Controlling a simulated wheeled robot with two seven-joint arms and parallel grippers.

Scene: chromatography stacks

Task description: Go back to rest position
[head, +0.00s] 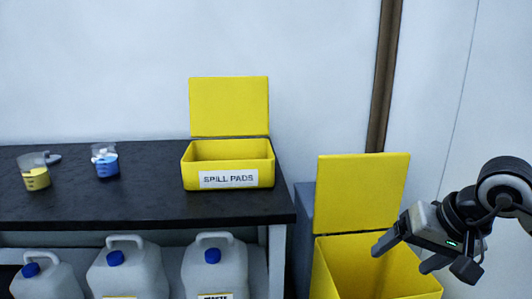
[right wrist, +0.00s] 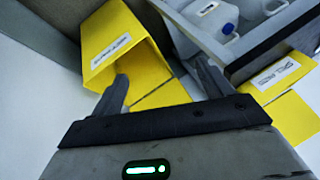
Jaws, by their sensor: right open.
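My right gripper (head: 408,258) is in the head view at the right, above the right part of a large open yellow bin (head: 335,285). Its two fingers are spread and nothing is between them. The right wrist view also shows the open right gripper (right wrist: 165,88), with the yellow bin (right wrist: 115,35) beyond its fingers. My left gripper is in neither view.
A black bench (head: 150,208) holds an open yellow spill pads box (head: 237,180), a beaker of yellow liquid (head: 36,178) and a beaker of blue liquid (head: 106,165). White jugs (head: 215,265) with blue caps stand below. The bin's raised lid (head: 362,190) stands near my right gripper.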

